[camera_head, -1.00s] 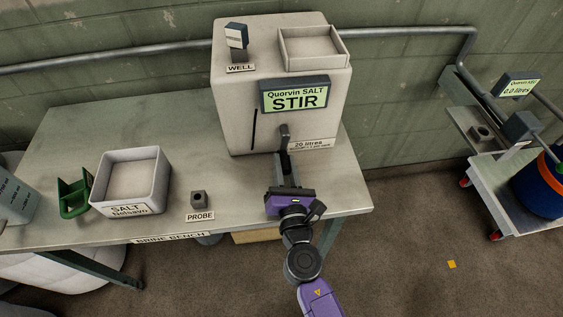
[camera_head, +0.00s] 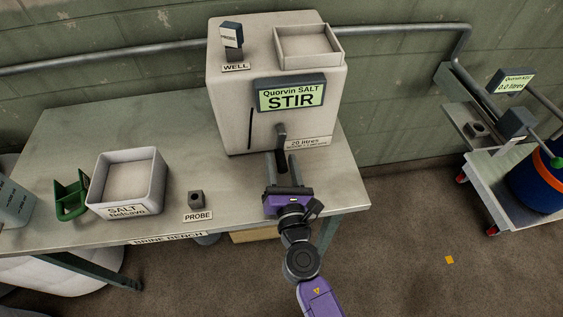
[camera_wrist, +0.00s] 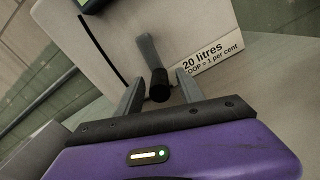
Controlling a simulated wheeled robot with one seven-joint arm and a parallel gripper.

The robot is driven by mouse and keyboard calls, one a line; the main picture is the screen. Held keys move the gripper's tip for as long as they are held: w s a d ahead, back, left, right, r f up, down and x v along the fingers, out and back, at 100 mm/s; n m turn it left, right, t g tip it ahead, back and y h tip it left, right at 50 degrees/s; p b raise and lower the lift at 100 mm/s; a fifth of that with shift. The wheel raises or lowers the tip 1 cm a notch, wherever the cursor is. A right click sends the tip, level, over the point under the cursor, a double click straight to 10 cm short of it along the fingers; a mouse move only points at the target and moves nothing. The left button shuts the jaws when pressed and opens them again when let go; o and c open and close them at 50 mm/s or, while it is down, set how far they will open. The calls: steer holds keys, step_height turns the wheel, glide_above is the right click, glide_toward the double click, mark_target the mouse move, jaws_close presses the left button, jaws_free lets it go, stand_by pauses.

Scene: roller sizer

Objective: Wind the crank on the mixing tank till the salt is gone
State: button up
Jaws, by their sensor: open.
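The mixing tank (camera_head: 228,100) is a pale box at the back of the bench. Its screen (camera_head: 291,94) reads "Quorvin SALT STIR". The crank (camera_head: 281,133) is on the tank's front, low down, beside the "20 litres" label. In the wrist view the crank's dark knob (camera_wrist: 159,84) hangs at the lower end of its grey arm (camera_wrist: 149,50). My gripper (camera_head: 281,158) is open in front of the tank. In the wrist view my gripper (camera_wrist: 158,88) has one finger on each side of the knob, not closed on it. The salt inside the tank cannot be seen.
A salt tray (camera_head: 157,187), a green scoop (camera_head: 70,198) and a probe holder (camera_head: 196,200) stand on the bench (camera_head: 70,140), left of my arm. A probe (camera_head: 232,38) stands in the well on the tank top, near an open tray (camera_head: 335,48). A trolley with a blue drum (camera_head: 535,188) is at right.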

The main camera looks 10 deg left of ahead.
steer(key=v, duration=0.7)
steer(key=shift+s+d+b, duration=0.15)
steer(key=shift+s+b, duration=0.15)
steer(key=shift+s, duration=0.1)
steer(key=shift+a+m, duration=0.3)
steer(key=shift+m, duration=0.5)
steer(key=m, duration=0.1)
steer(key=s+r+m, duration=0.1)
steer(key=m, duration=0.1)
steer(key=r+m+y, duration=0.1)
steer(key=m, duration=0.1)
steer(key=shift+s, duration=0.2)
steer(key=s+d+r+m+g+h, duration=0.1)
steer(key=s+d+r+m+h, duration=0.1)
steer(key=s+d+m, duration=0.9)
steer(key=s+d+r+m+g+h, duration=0.1)
steer(key=s+d+r+m+h, duration=0.2)
steer(key=s+d+m, duration=0.9)
steer(key=s+m+h, duration=0.1)
steer(key=s+m, duration=0.4)
steer(key=s, duration=0.2)
steer(key=shift+d+m+g, duration=0.3)
steer(key=shift+m, duration=0.1)
